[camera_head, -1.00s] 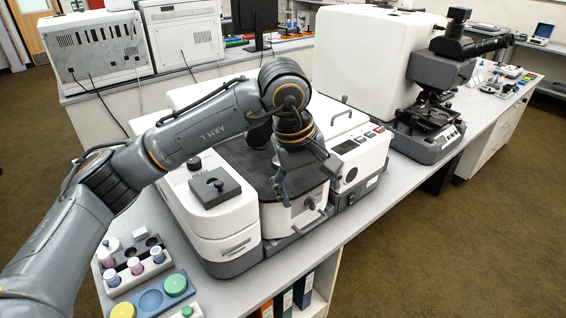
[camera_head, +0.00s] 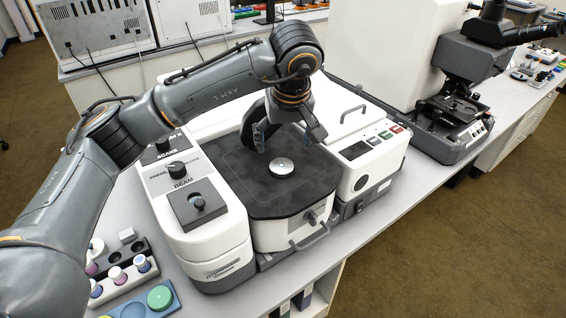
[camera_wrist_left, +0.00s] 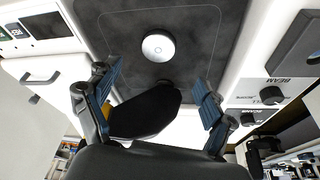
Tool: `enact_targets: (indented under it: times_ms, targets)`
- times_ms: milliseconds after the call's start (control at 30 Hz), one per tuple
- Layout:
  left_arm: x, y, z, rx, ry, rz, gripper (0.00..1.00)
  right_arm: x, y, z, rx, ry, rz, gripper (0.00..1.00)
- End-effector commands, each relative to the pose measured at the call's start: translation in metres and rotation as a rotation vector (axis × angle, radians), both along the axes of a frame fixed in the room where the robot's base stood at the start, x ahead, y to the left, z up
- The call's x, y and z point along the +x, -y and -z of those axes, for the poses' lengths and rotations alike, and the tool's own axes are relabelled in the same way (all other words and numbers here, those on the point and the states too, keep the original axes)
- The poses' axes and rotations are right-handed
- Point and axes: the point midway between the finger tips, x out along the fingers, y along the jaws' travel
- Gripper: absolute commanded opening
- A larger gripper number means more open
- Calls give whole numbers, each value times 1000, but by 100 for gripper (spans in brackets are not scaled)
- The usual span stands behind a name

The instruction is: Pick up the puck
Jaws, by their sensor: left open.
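The puck (camera_head: 281,168) is a small round silver disc lying flat on the dark top plate (camera_head: 238,160) of the white instrument. In the left wrist view the puck (camera_wrist_left: 158,47) is fully visible, above the space between the fingers. My left gripper (camera_head: 288,140) is open and empty, its fingers spread apart behind the puck in the head view. In the left wrist view the blue fingertips of the left gripper (camera_wrist_left: 160,80) do not touch the puck. My right gripper is not in view.
A control panel with black knobs (camera_head: 178,170) borders the plate on the left. A white module with a display and buttons (camera_head: 370,147) borders it on the right. A microscope (camera_head: 455,105) stands further right. Vials in a rack (camera_head: 120,275) sit at the front left.

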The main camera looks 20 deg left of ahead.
Motion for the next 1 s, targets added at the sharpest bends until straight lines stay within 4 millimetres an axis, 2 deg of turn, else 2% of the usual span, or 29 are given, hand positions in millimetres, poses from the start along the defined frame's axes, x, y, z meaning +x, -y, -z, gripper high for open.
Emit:
enact_targets:
  times_ms: [33, 167, 267, 367, 500, 567, 733, 1000]
  targets:
    - [2, -2, 9, 0, -5, -3, 82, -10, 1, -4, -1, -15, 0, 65]
    - [8, -5, 30, 1, -4, -2, 82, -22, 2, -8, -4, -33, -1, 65]
    - [11, -7, 40, 0, -2, -1, 82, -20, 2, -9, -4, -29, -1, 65]
    - [12, -7, 44, 0, -1, -1, 82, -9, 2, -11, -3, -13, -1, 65]
    - [18, -11, 57, 1, -5, -2, 82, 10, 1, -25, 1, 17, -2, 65]
    - [22, -12, 66, 0, -5, -3, 82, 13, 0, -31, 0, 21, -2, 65]
    - [28, -15, 87, -2, -2, -1, 82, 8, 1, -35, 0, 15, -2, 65]
    - [30, -16, 92, 0, 1, 0, 82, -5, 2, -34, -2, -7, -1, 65]
